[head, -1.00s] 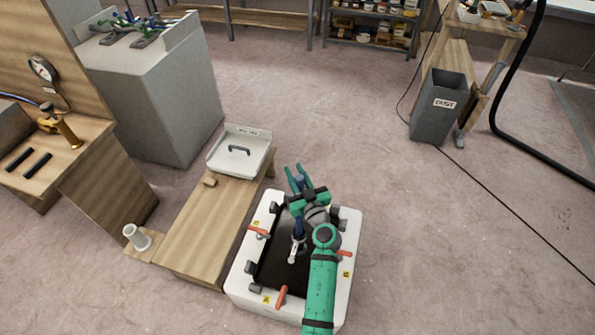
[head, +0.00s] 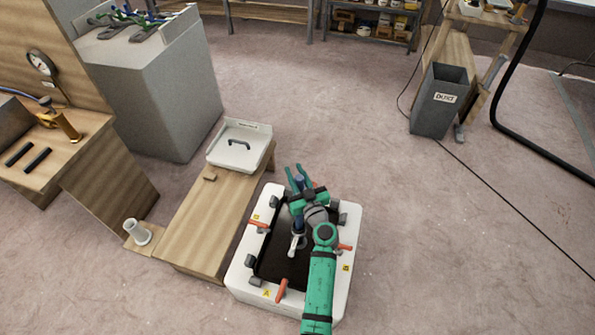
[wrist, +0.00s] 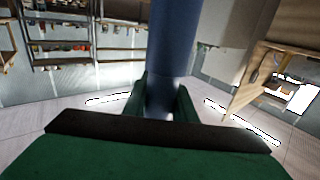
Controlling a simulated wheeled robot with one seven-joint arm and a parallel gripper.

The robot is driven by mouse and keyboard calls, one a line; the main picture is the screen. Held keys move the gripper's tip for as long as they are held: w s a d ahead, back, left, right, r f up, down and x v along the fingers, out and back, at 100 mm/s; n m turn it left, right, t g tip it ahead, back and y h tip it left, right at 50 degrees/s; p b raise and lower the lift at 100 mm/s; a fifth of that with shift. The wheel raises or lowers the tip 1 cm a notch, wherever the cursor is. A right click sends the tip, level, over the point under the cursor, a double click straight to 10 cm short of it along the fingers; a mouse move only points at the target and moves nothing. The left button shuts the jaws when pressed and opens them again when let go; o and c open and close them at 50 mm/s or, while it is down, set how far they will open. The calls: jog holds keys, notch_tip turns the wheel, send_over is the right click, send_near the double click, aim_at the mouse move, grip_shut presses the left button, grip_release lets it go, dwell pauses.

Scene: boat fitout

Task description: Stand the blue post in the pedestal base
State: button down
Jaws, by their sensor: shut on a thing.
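My gripper (head: 298,172) is raised over the front of my own white base and is shut on the blue post (wrist: 172,45). In the wrist view the post stands upright between the green fingers and runs out of the top of the picture. In the head view only a small part of the post (head: 299,182) shows, the rest being hidden by the gripper and arm. The pedestal base (head: 138,232), a pale grey socket with a flange, sits on a small wooden board at the lower left, well apart from the gripper. The post is not touching it.
A low wooden bench (head: 196,222) lies between the pedestal base and me, bearing a pale tray (head: 222,157) with a dark handle. A wooden workbench (head: 75,158) and a grey cabinet (head: 165,95) stand at left. A dust bin (head: 432,115) is at right. Open floor lies ahead and right.

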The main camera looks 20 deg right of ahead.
notch_tip(320, 180, down, 10)
jog(key=shift+r, duration=0.15)
dwell(2.4)
jog(key=shift+f, duration=0.2)
jog(key=c, duration=1.4)
grip_release()
jog(key=shift+f, duration=0.1)
jog(key=shift+s, duration=0.1)
jog(key=s, duration=1)
jog(key=shift+s+d, duration=0.25)
jog(key=shift+d, duration=0.1)
